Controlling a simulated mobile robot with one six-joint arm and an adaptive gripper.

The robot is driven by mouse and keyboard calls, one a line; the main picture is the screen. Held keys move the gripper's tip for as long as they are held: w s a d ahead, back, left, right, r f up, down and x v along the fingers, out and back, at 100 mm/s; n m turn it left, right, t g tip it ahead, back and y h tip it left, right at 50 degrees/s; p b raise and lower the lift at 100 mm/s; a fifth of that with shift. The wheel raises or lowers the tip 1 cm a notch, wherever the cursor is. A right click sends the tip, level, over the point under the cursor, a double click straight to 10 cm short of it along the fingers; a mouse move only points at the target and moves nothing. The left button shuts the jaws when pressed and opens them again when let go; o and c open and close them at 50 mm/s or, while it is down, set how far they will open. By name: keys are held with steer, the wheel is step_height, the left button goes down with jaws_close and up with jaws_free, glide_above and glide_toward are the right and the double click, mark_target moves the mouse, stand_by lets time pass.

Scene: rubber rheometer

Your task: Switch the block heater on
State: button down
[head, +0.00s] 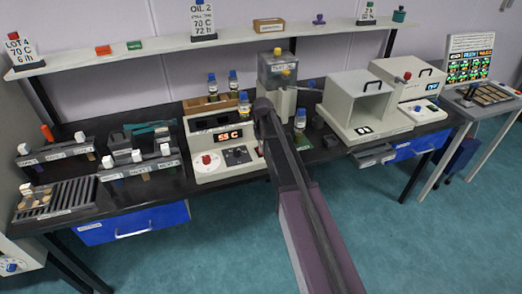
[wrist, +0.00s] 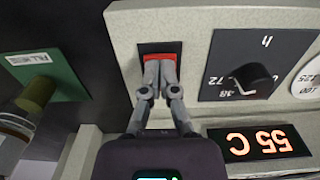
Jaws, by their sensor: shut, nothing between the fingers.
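The block heater (head: 202,146) is a pale box on the bench with a lit orange display (head: 228,135). The display (wrist: 260,143) reads 55 C upside down in the wrist view. A red switch (wrist: 150,51) sits in a dark recess of its panel. My gripper (wrist: 161,66) is shut and empty, with its fingertips over the red switch and covering part of it. I cannot tell whether they touch or press it. A black dial (wrist: 253,77) marked in hours lies beside the switch.
Several capped bottles (head: 244,103) stand on and behind the heater. A grey-lidded apparatus (head: 277,70) stands behind my arm. An open pale oven (head: 358,105) is farther right.

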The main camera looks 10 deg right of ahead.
steer(key=shift+r+p, duration=3.5)
steer(key=shift+p, duration=0.05)
steer(key=s+m, duration=0.1)
steer(key=s, duration=2.3)
steer(key=shift+s+m, duration=0.25)
steer(key=shift+m, duration=0.05)
steer(key=shift+a, duration=0.1)
